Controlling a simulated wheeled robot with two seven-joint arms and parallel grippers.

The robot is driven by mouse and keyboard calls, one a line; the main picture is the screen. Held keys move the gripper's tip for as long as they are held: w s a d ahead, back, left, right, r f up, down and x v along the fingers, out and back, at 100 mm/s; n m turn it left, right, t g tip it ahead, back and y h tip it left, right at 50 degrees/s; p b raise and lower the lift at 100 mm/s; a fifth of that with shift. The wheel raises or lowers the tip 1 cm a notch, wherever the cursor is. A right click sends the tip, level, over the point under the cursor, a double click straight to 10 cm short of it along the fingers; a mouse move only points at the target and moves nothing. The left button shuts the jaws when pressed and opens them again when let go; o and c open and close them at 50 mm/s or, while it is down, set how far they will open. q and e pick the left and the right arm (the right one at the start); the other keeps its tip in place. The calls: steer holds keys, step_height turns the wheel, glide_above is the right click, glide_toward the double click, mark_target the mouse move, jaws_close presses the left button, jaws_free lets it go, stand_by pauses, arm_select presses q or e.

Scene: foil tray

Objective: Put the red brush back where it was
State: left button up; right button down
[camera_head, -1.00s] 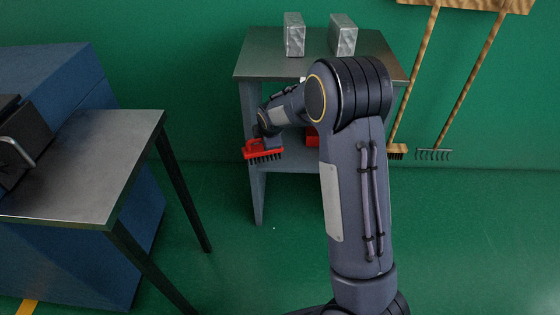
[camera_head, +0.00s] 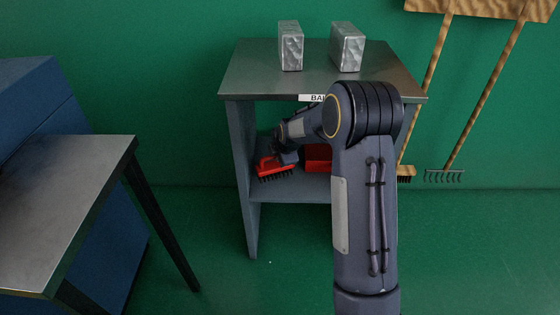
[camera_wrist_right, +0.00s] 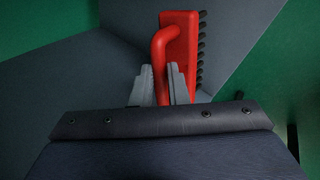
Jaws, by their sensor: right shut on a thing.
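The red brush (camera_head: 272,167) with dark bristles is in my right gripper (camera_head: 284,157), at the left opening of the grey stand, by its lower shelf. In the right wrist view the brush (camera_wrist_right: 181,50) shows its red handle between the two fingers of my right gripper (camera_wrist_right: 162,85), which is shut on it. The bristles point right in that view and downward in the head view. I cannot tell whether the bristles touch the lower shelf (camera_head: 290,189). My left gripper is not in view.
A red box-like thing (camera_head: 317,155) sits on the lower shelf, partly behind my arm. Two foil-coloured blocks (camera_head: 290,46) (camera_head: 347,47) stand on the stand's top (camera_head: 250,75). A metal table (camera_head: 70,200) is at left. A broom and rake (camera_head: 485,95) hang at right.

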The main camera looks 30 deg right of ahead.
mark_target(275, 165)
steer(key=f+b, duration=0.3)
steer(key=f, duration=0.1)
steer(key=shift+w+d, duration=0.3)
steer(key=shift+d, duration=0.05)
steer(key=c, duration=1.4)
jaws_free()
